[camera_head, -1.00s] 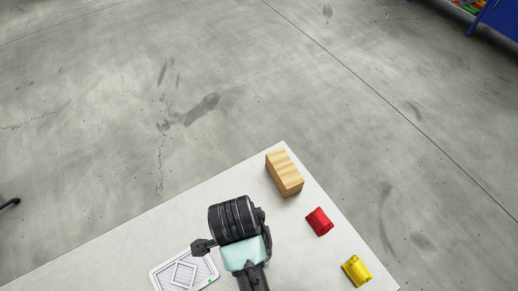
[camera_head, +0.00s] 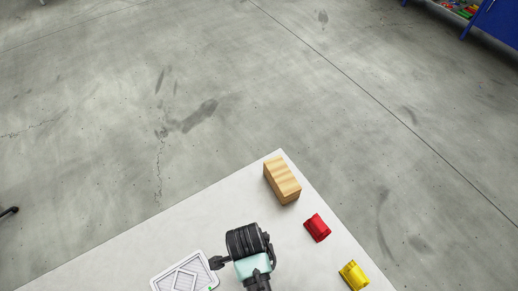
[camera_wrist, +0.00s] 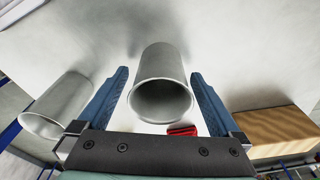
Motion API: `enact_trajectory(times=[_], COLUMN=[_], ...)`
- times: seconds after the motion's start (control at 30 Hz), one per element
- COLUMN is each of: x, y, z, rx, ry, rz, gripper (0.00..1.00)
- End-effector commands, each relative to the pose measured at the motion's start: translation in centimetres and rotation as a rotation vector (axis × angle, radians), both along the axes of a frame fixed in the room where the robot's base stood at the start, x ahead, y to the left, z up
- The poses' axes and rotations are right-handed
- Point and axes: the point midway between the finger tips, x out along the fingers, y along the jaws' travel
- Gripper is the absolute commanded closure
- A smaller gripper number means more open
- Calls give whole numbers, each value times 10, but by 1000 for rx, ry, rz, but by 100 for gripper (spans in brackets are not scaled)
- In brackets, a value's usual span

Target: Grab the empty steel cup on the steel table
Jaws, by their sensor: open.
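A steel cup (camera_wrist: 161,80) stands on the table between the two blue fingers of my open gripper (camera_wrist: 160,73) in the wrist view. Its open rim faces the camera, and I see no contents in its grey inside. Gaps show between the cup and both fingers. A second steel cup (camera_wrist: 58,106) is outside the left finger; I cannot tell what is in it. In the head view neither cup shows, and my arm hides the fingers. The pale table (camera_head: 215,216) runs along the bottom of that view.
A wooden block (camera_head: 282,181) lies near the far table corner, also right of the gripper in the wrist view (camera_wrist: 272,130). A red part (camera_head: 317,228) and a yellow part (camera_head: 354,275) lie along the right edge. A white tray (camera_head: 163,283) is left of my arm.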

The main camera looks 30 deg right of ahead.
Motion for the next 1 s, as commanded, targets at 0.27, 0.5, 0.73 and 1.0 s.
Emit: enact_trajectory(times=[0.27,0.5,0.73,1.0], x=[0,0,0,1], y=[0,0,0,0], z=[0,1,1,18], rx=[0,0,0,-1], ry=[0,0,-1,-4], rz=[0,0,0,-1], gripper=[34,77,94,94])
